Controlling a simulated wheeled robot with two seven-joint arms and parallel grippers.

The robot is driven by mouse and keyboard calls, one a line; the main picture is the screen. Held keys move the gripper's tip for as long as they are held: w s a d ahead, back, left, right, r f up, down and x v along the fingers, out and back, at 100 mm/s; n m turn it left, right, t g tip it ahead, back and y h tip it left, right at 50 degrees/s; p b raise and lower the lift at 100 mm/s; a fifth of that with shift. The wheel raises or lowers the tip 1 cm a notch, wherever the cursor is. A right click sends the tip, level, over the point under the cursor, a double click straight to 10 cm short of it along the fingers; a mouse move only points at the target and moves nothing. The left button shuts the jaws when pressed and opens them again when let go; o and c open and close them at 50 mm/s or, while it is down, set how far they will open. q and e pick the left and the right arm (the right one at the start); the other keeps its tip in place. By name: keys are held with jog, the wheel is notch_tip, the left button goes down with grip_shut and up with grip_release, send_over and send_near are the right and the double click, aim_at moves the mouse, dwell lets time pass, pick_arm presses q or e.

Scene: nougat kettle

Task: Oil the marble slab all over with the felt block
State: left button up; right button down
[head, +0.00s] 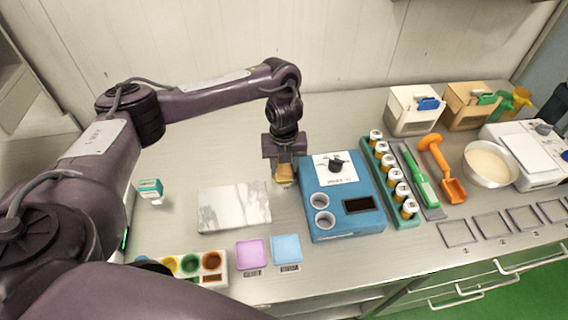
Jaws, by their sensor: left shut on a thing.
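The marble slab (234,208), white with grey veins, lies flat on the metal worktop at left of centre. My left gripper (281,166) points down just beyond the slab's far right corner, beside the blue machine. No oil film can be made out on the slab. My right gripper is not in view.
The blue machine (341,212) stands close right of my left gripper. Purple (250,254) and light blue (286,249) squares lie in front of the slab. A teal-and-white item (151,188) stands left. A green rack (393,184) of jars is farther right. Worktop behind the slab is clear.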

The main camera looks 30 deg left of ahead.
pick_arm(q)
jog(key=shift+r+p, duration=2.5)
jog(key=shift+r, duration=0.35)
jog(key=shift+d, duration=0.1)
jog(key=shift+w+d+r+n+b, duration=0.25)
jog(key=shift+d+n+b, duration=0.15)
jog(key=shift+n+b, duration=0.45)
jog(key=s+d+r+n+b, duration=0.2)
jog(key=n+b, duration=0.3)
jog(key=n, duration=0.9)
jog(key=s+d+r+n+b, duration=0.2)
jog(key=s+d+n+b, duration=0.1)
jog(key=n, duration=1.1)
jog(key=shift+s+d+b, duration=0.25)
jog(key=shift+s+b, duration=0.3)
jog(key=shift+b, duration=0.4)
